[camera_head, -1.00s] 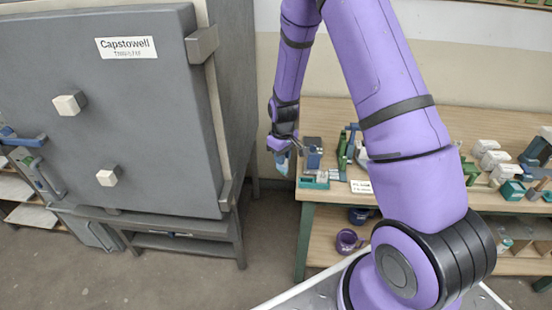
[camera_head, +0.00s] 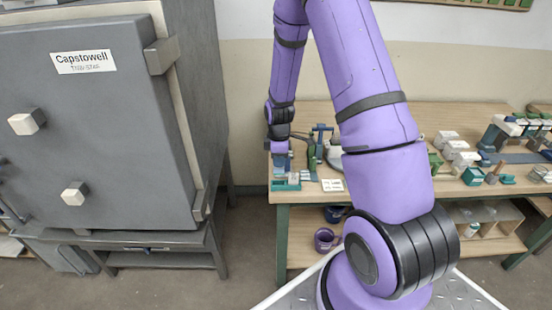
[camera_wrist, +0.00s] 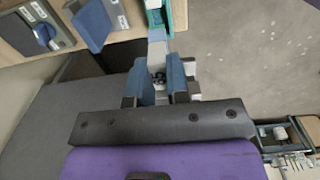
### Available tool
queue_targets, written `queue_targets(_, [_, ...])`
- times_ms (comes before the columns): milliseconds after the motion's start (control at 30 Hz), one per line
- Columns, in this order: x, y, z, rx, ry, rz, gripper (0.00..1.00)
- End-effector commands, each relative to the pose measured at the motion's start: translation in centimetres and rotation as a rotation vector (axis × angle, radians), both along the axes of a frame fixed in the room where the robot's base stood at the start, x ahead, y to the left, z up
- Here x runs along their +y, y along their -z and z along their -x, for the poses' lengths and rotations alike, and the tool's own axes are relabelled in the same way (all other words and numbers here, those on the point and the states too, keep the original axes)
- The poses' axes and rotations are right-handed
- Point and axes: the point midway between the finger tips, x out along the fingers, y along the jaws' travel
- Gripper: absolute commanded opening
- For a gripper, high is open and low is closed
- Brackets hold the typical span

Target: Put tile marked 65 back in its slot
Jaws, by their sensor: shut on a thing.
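My gripper (camera_head: 279,147) is over the left front edge of the wooden table in the head view. In the wrist view its two blue fingers (camera_wrist: 161,70) are shut on a pale grey-blue tile (camera_wrist: 157,48), which sticks out past the fingertips. No number can be read on it. A small teal holder with white parts (camera_wrist: 180,14) is just beyond the tile in the wrist view; I cannot tell whether they touch. In the head view the teal holder (camera_head: 285,185) sits at the table's left front corner, below my gripper. Its slot cannot be made out.
A blue block (camera_wrist: 92,24) stands beside the holder, left of the tile in the wrist view. A white label card (camera_head: 332,185) lies right of the holder. A grey kiln (camera_head: 100,130) stands left of the table (camera_head: 445,200). Bare floor lies between them.

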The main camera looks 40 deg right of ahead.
Motion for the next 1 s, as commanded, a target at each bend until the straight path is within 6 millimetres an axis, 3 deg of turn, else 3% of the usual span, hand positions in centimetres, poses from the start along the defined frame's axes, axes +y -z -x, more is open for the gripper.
queue_targets(600, [0.0,4.7,0.0,0.002,0.001,0.0,0.0])
queue_targets(1000, [0.0,6.2,0.0,0.001,0.001,0.0,0.0])
